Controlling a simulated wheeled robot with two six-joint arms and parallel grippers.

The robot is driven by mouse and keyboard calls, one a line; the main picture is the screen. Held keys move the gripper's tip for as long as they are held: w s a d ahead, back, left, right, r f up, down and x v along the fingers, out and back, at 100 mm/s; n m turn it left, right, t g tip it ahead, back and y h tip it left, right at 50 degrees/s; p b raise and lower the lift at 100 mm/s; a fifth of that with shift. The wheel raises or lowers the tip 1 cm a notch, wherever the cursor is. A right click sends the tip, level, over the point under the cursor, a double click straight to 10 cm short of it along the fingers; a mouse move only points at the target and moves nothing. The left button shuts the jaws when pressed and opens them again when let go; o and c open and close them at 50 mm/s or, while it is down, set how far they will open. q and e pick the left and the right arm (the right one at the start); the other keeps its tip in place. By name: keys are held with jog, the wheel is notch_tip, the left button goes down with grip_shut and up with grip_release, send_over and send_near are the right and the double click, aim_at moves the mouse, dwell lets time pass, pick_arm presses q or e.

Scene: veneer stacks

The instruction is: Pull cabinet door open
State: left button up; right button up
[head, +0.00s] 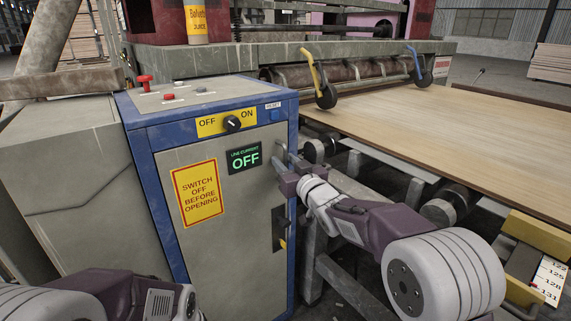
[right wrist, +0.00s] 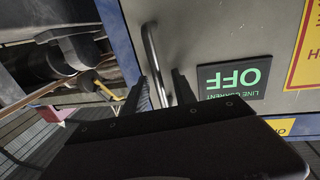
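The cabinet (head: 215,260) has a grey door in a blue frame and appears shut. A metal bar handle (right wrist: 152,50) stands on the door beside the "LINE CURRENT OFF" display (head: 244,158). My right gripper (head: 282,168) is at the door's upper right, at the handle. In the right wrist view its two fingers (right wrist: 163,88) are apart, with the handle's end between them and gaps visible; contact cannot be told. In the head view the gripper hides much of the handle. The switch knob (head: 232,124) sits between OFF and ON. Part of my left arm shows at bottom left; its gripper is out of view.
A black recess (head: 279,228) with a yellow piece sits low on the door. A yellow warning sign (head: 197,193) is on the door. A roller conveyor with a wood sheet (head: 450,125) stands close on the right. A grey housing (head: 75,195) adjoins the cabinet's left.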

jog(key=shift+c, duration=0.2)
grip_shut()
dwell(1.1)
